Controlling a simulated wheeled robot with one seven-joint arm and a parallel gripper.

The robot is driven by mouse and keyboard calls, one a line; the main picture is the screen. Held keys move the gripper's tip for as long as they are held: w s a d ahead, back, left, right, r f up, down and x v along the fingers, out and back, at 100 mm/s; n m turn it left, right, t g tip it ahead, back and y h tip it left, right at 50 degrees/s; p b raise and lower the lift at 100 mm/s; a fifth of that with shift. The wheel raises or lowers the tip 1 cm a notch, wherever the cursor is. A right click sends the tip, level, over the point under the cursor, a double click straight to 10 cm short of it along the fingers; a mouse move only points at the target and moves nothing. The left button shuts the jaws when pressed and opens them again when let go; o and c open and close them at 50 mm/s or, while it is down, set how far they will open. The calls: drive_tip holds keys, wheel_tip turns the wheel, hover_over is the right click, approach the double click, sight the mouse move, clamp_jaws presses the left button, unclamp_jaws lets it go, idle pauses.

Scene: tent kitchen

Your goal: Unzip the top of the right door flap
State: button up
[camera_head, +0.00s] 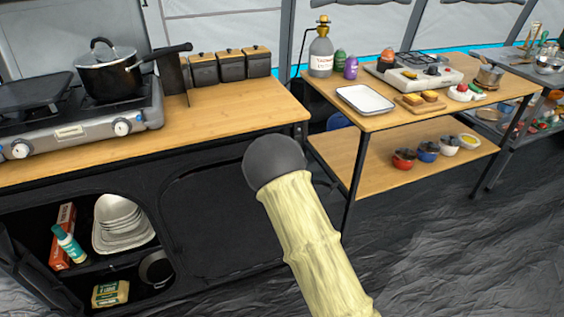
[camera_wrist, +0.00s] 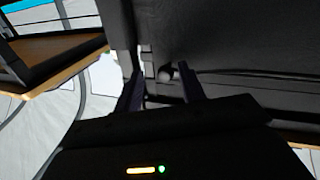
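The right door flap (camera_head: 215,225) is a dark panel with a rounded outline on the front of the black fabric cabinet, under the wooden counter. It looks closed. My arm covers its right side in the head view. In the wrist view, my gripper (camera_wrist: 160,76) has its two dark fingers apart, close to dark fabric (camera_wrist: 245,35). A small dark, rounded piece (camera_wrist: 166,73), possibly a zipper pull, shows between the fingertips. I cannot tell whether the fingers touch it. The gripper itself is hidden behind my arm in the head view.
The left compartment is open, with stacked metal trays (camera_head: 122,224), a teal bottle (camera_head: 68,243) and a pot (camera_head: 156,268). The counter (camera_head: 215,124) holds a stove (camera_head: 75,132) and dark canisters (camera_head: 230,66). A two-shelf wooden table (camera_head: 335,155) stands close on the right. Floor at lower right is clear.

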drive_tip(key=shift+a, duration=0.1)
drive_tip(key=s+d, duration=0.1)
drive_tip(key=s, duration=1.6)
drive_tip(key=shift+s+p, duration=0.25)
drive_tip(key=shift+p, duration=0.15)
drive_tip(key=shift+w, duration=0.1)
